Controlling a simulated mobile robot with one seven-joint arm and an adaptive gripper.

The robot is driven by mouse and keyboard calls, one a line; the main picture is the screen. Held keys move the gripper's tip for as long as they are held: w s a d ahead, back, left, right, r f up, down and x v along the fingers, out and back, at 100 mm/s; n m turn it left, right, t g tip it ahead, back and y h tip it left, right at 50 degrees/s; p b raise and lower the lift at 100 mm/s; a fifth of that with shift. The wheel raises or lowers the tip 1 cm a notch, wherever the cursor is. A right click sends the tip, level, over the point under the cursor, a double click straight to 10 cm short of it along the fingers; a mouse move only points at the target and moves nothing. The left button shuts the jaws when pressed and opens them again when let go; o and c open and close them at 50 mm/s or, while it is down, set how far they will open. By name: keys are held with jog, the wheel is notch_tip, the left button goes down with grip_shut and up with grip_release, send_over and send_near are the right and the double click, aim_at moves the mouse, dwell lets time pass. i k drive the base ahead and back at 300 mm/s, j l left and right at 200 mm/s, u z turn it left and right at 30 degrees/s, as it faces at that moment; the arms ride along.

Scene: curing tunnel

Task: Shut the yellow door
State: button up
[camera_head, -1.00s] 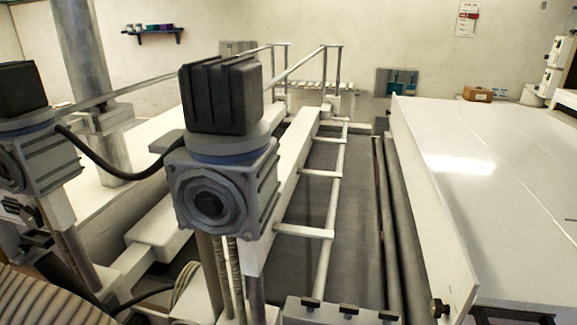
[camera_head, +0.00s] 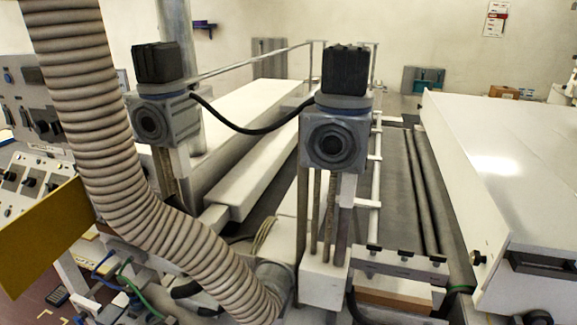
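A yellow panel (camera_head: 40,236), which looks like the yellow door, shows at the left edge of the head view. It stands out at an angle beside a control cabinet, and the left part of it is cut off by the frame. A thick ribbed hose passes close to its right end. I cannot tell its hinge side or exactly how far it is open. My gripper is not in view.
A ribbed beige hose (camera_head: 110,150) hangs across the left foreground. Two motor units (camera_head: 335,140) stand on posts in the middle. A large white machine cover (camera_head: 520,170) fills the right. A grey control panel (camera_head: 35,110) is at the left.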

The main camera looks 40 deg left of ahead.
aim_at(31, 243)
jog(key=k+j+u, duration=0.15)
jog(key=k+j, duration=0.55)
jog(key=j, duration=0.15)
jog(key=k+j+u, duration=0.15)
jog(key=j, duration=0.25)
jog(key=k+j, duration=0.1)
jog(key=j, duration=0.4)
jog(key=k+j+u, duration=0.15)
jog(key=j, duration=0.9)
jog(key=j+u, duration=0.1)
jog(key=j, duration=0.7)
jog(key=i+j+u, duration=0.1)
jog(key=j, duration=0.65)
jog(key=i+j, duration=0.5)
jog(key=k, duration=0.35)
